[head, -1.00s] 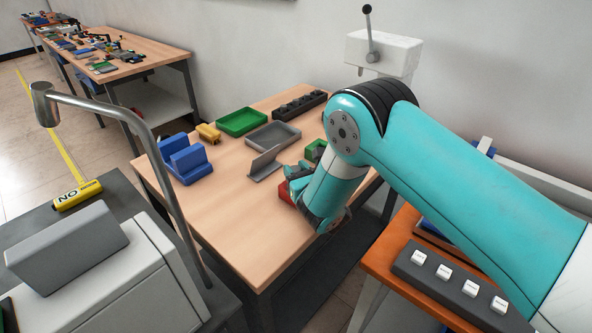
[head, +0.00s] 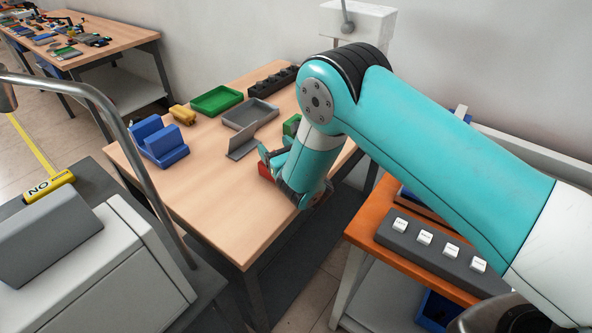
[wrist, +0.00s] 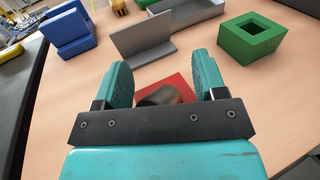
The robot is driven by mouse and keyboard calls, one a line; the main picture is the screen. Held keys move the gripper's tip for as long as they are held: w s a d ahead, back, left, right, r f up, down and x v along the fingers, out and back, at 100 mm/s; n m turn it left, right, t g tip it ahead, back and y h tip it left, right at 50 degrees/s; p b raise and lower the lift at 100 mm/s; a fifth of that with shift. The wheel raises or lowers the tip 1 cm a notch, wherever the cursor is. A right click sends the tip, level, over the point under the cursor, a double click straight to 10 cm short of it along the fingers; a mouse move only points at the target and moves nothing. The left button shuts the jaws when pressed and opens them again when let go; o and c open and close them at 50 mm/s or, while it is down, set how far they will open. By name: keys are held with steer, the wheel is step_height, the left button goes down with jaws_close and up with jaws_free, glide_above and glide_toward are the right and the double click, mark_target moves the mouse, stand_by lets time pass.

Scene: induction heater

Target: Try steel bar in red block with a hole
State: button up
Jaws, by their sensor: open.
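A red block (wrist: 178,84) sits on the table below my gripper in the wrist view. A grey-brown, round-ended bar (wrist: 160,95) shows at it, tilted. The black crossbar of my gripper hides its near part, and I cannot tell whether it sits in a hole. My gripper (wrist: 163,72) is open, its two teal fingers on either side of the block and bar, not closed on them. In the head view my gripper (head: 274,160) is low over the table, and a sliver of the red block (head: 265,172) shows beside it.
A green block with a square hole (wrist: 252,38) stands right of the fingers. A grey angle plate (wrist: 143,42) is ahead, and a blue slotted block (head: 158,143) is at left. Green (head: 216,100) and grey (head: 250,114) trays lie behind. The table's front (head: 225,225) is clear.

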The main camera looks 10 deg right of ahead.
steer(key=s+f+b, duration=0.1)
steer(key=b, duration=0.2)
steer(key=shift+s+d, duration=0.15)
steer(key=shift+d, duration=0.05)
steer(key=b+v, duration=0.3)
steer(key=b, duration=0.4)
steer(key=shift+s+d+r, duration=0.1)
steer(key=shift+s+d, duration=0.05)
steer(key=shift+s, duration=0.2)
steer(key=r+b+v, duration=0.1)
steer(key=b+v, duration=1.1)
steer(key=b, duration=0.2)
